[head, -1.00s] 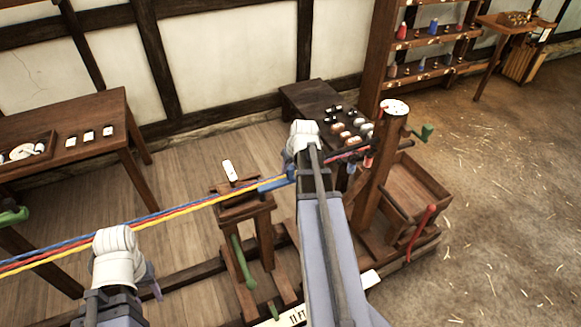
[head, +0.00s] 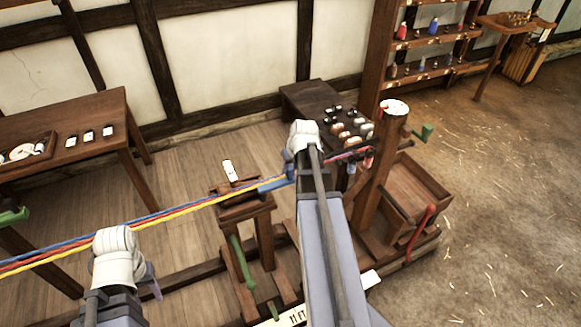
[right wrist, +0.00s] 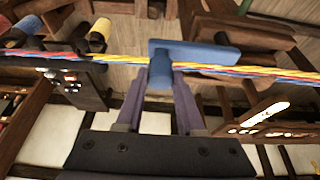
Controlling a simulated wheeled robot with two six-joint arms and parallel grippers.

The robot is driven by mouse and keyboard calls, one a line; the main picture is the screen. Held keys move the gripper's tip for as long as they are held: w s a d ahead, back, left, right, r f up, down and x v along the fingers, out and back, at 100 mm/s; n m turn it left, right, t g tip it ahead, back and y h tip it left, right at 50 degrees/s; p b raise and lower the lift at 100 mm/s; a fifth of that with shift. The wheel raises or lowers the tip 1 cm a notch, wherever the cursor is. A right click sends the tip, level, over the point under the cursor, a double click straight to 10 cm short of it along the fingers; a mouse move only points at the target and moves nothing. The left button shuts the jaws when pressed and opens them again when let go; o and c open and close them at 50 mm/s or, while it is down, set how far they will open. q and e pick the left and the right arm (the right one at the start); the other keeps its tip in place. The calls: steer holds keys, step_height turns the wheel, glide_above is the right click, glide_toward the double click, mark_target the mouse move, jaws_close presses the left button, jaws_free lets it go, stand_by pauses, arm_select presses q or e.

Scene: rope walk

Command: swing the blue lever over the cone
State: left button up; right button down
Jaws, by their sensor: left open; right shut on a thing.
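The blue lever (head: 272,185) sits at the top of the wooden trestle (head: 246,211), beside the red, yellow and blue strands (head: 150,221). In the right wrist view the blue lever (right wrist: 205,56) lies across the strands. My right gripper (right wrist: 160,78) is shut on the lever's blue grip. In the head view my right wrist hides most of that grip. My left gripper (head: 153,288) is open and empty at the lower left, below the strands and apart from them. I cannot make out the cone clearly; it may be hidden by the lever and the strands.
A dark table (head: 318,100) with bobbins is behind. Another table (head: 95,115) stands at the left.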

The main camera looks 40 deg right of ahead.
steer(key=shift+w+d, duration=0.1)
stand_by(0.3)
steer(key=shift+w+d+n+y, duration=0.2)
steer(key=shift+w+n+y, duration=0.2)
steer(key=shift+w+n, duration=0.4)
steer(key=w+a+n+g+y, duration=0.3)
steer(key=w+a+n, duration=0.4)
steer(key=w+n, duration=0.4)
steer(key=shift+w+a+n+y, duration=0.25)
steer(key=shift+n+y, duration=0.55)
steer(key=shift+n, duration=1.9)
steer(key=c, duration=0.5)
jaws_free()
